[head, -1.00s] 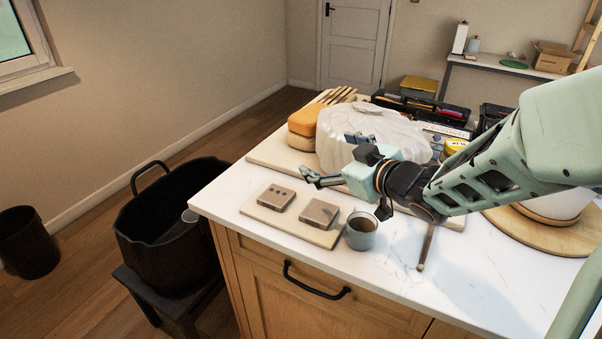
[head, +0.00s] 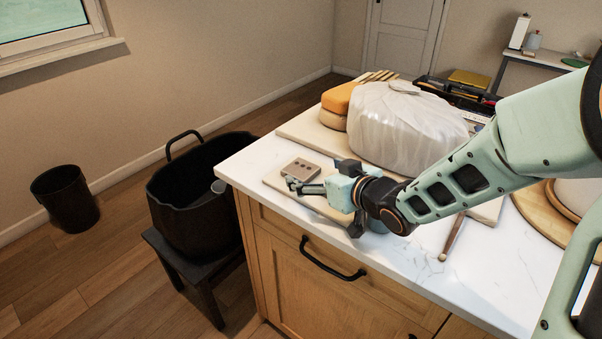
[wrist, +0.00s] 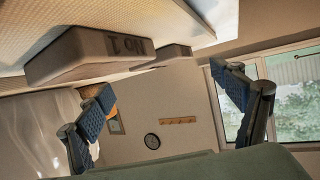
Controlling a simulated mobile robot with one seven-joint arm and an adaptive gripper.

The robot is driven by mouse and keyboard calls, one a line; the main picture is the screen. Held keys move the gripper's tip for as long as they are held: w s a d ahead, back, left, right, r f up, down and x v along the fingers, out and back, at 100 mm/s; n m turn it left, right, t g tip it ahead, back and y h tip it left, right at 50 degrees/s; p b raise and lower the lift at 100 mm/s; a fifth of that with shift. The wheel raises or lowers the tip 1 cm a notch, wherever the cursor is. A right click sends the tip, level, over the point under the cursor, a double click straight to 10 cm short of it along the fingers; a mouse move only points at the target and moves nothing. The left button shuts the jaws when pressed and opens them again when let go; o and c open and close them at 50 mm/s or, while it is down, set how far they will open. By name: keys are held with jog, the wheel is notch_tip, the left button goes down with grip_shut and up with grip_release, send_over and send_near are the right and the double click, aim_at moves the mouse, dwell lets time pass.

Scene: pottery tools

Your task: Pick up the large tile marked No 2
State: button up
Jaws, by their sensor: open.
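A tile with several small holes (head: 300,169) lies on a pale board (head: 273,181) at the counter's front left corner. The other tile seen there earlier is hidden behind my gripper in the head view. In the wrist view, which is turned over, the nearer tile (wrist: 88,58) bears dark upside-down lettering that seems to read No 1. A second tile (wrist: 174,52) sits beyond it, its marking not visible. I cannot match these to the head view. My gripper (head: 293,185) is open and empty, low by the board; its fingers (wrist: 160,83) are apart with no tile between them.
A plastic-wrapped mound (head: 405,125) and orange and tan blocks (head: 341,98) stand behind the board. A wooden stick (head: 452,238) lies right of my gripper. The cup by the board is mostly hidden. A black tub (head: 195,195) stands off the counter's left edge.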

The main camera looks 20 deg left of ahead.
aim_at(301, 168)
jog(key=x, duration=0.4)
jog(key=shift+s+a+f+b, duration=0.1)
jog(key=shift+s+a+b, duration=0.05)
jog(key=shift+s+b, duration=0.2)
jog(key=shift+w+a+f, duration=0.2)
jog(key=shift+w+a, duration=0.15)
jog(key=shift+w, duration=0.1)
jog(key=shift+c, duration=0.5)
jog(key=shift+r, duration=0.1)
jog(key=c, duration=1.3)
